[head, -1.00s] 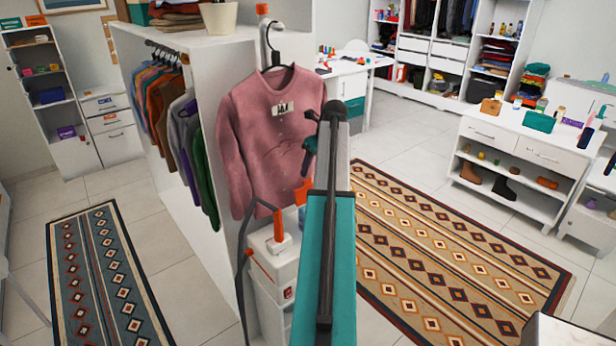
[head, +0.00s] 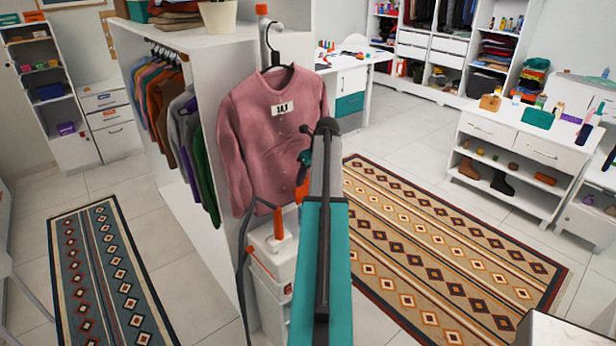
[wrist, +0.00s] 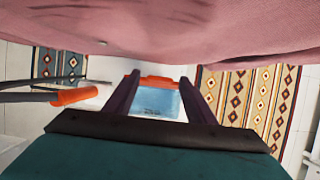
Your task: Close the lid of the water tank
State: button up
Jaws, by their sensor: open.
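The garment steamer's white base (head: 275,265) stands on the floor below a hanging pink shirt, beside the wardrobe. An upright orange part (head: 278,222) sits on its top. In the wrist view the pale blue water tank (wrist: 155,103) shows between my fingers, with an orange piece (wrist: 150,82) along its far edge. I cannot tell whether that piece is the lid. My gripper (wrist: 160,90) is open and empty, pointing down over the tank, apart from it as far as I can see. In the head view my arm hides part of the steamer.
The pink shirt (head: 268,130) hangs close against my gripper and fills the top of the wrist view. A grey hose with an orange end (wrist: 75,96) lies left of my fingers. The wardrobe side (head: 225,80) is left; a patterned rug (head: 450,240) covers open floor right.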

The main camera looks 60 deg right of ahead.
grip_shut()
jog(key=shift+s, duration=0.1)
